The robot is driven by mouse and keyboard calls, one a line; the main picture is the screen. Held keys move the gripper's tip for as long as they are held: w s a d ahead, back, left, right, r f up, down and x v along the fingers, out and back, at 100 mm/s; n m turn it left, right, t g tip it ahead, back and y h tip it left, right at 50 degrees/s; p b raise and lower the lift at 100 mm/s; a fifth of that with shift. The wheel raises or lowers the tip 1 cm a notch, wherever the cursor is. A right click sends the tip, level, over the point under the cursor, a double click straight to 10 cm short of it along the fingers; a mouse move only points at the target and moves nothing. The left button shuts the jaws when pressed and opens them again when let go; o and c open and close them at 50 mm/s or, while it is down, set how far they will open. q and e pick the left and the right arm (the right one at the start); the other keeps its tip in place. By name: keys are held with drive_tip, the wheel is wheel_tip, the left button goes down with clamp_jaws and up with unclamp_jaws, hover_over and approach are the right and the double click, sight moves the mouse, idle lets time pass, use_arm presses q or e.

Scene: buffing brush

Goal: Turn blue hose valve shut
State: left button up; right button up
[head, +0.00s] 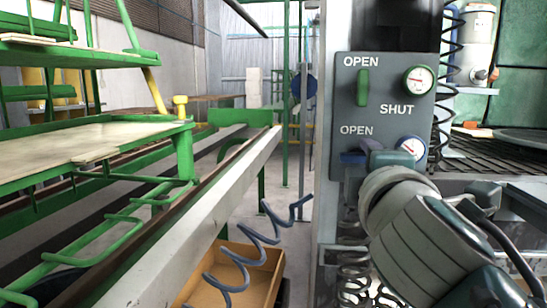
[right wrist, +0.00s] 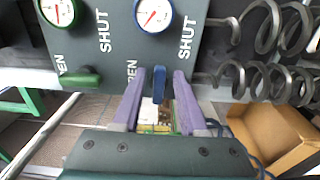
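The grey valve panel (head: 390,110) carries a blue valve handle (head: 352,157) at its lower left, partly hidden by my right gripper (head: 378,158) in the head view. In the right wrist view the blue handle (right wrist: 157,80) stands between the two purple-grey fingers of my right gripper (right wrist: 157,85), with a gap on each side. The fingers are open around it, not closed on it. The handle lies about level across the panel, beside its OPEN label and in line with the SHUT side. My left gripper is not in view.
A green handle (head: 362,87) stands upright above the blue one, near a green-rimmed gauge (head: 418,80). A blue-rimmed gauge (head: 411,148) is right of the blue handle. Coiled hoses (head: 354,270) hang below the panel. A cardboard box (head: 240,272) sits on the floor to the left.

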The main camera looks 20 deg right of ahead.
drive_tip(key=shift+b+v, duration=0.35)
drive_tip(key=shift+v, duration=4.65)
